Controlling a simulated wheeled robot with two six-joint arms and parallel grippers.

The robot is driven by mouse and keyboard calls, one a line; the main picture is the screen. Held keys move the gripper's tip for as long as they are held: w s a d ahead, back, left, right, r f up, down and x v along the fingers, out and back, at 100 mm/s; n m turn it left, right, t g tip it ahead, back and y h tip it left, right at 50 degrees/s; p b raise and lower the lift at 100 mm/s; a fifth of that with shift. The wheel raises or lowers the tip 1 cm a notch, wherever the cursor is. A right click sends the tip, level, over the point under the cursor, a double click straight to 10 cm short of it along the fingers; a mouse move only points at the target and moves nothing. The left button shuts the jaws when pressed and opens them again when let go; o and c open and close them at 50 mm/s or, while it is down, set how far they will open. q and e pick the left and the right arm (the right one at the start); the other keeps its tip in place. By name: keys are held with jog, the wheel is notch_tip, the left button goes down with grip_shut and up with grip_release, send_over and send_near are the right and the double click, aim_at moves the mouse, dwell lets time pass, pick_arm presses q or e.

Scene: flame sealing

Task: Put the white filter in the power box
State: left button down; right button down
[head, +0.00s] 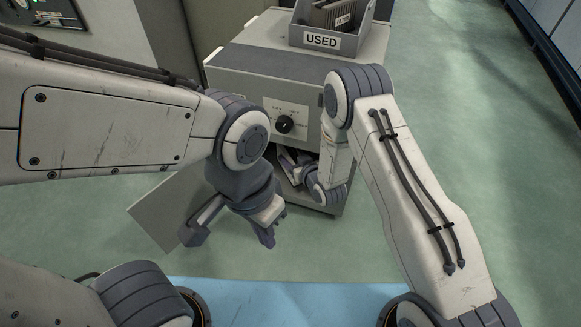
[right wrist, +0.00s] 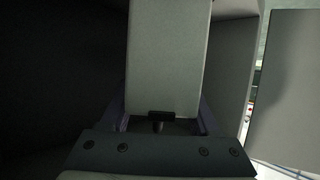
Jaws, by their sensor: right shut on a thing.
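The power box (head: 262,95) is a grey cabinet with a black dial, and its front door (head: 165,212) hangs open to the lower left. My right gripper (head: 291,165) reaches into the opening, partly hidden by the wrist. In the right wrist view it is shut on the white filter (right wrist: 170,55), a pale flat block held between the fingers inside the dark interior. The filter's far end is out of view, so I cannot tell whether it touches the back. My left gripper (head: 232,240) is open and empty in front of the door.
A grey bin labelled USED (head: 322,40) stands on top of the power box with dark ribbed pieces in it. A light blue surface (head: 285,300) lies at the bottom. Green floor is clear at the right.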

notch_tip(320, 180, down, 4)
jog(key=b, duration=0.3)
jog(key=shift+d+f+b, duration=0.1)
jog(key=shift+b, duration=0.3)
jog(key=shift+w, duration=0.2)
jog(key=shift+f, duration=0.1)
jog(key=shift+c, duration=0.6)
grip_release()
